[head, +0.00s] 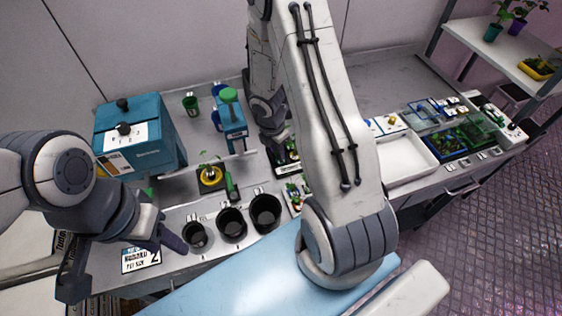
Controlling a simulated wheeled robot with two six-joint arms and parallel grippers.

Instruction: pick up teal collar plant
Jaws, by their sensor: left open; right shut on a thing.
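I cannot make out a teal collar on any plant on the bench. A small plant with a yellow collar (210,177) stands in a dark holder at the middle left. My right gripper (280,140) points down at the back of the bench, partly behind my own forearm. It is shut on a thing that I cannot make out. Small green plants (290,152) show just below it, partly hidden. My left gripper (122,254) is open and empty at the front left, beside the black cups and over a white label card.
Several black cups (231,224) line the front edge. A blue box (138,138) and a blue device with a green top (230,120) stand behind. A white tray (405,160) and plant trays (448,143) lie right. A shelf (510,48) holds potted plants.

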